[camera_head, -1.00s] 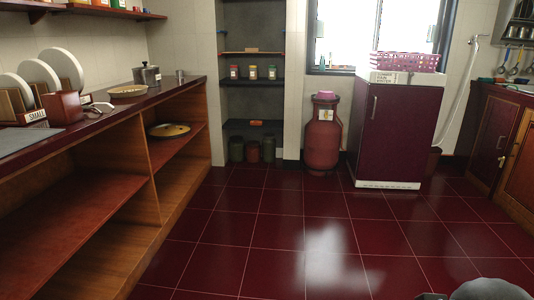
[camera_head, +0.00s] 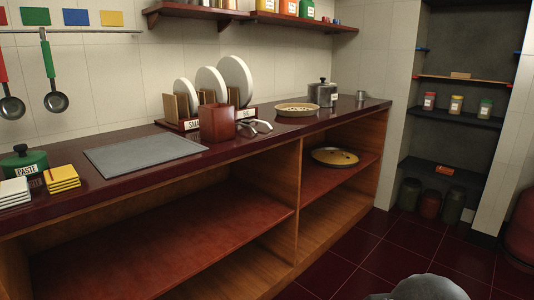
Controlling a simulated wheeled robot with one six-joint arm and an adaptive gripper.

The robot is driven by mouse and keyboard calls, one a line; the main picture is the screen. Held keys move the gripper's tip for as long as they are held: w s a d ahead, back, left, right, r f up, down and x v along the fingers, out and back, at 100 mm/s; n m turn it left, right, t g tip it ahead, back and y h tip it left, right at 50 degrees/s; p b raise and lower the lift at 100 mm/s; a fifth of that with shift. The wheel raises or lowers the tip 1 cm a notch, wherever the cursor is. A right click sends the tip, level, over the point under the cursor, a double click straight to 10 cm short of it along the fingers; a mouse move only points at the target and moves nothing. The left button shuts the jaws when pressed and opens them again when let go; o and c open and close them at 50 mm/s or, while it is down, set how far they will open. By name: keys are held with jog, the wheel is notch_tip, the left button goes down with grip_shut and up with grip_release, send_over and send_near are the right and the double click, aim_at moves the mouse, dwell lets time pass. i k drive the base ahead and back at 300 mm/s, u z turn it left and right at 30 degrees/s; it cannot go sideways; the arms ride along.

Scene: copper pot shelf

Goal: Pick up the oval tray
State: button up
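A shallow brass-coloured dish (camera_head: 335,157), oval in outline from here, lies on the upper shelf inside the right bay of the counter. A second shallow, pale dish (camera_head: 297,109) with a light rim and tan inside sits on the counter top, left of a metal pot. I cannot tell for certain which of the two is the oval tray. Both lie flat and apart from me. A grey rounded part of my arm shows at the bottom edge, right of the middle. My gripper's fingers are not in view.
The dark red counter (camera_head: 233,157) holds a grey slab (camera_head: 146,153), plates in a rack, a red-brown box (camera_head: 217,123) and a lidded pot (camera_head: 322,93). The left bay's shelf (camera_head: 170,240) is empty. Tiled floor (camera_head: 400,250) at the right front is clear.

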aim_at(288, 109)
jog(key=z, duration=1.25)
jog(key=i, duration=3.3)
jog(key=u, duration=3.3)
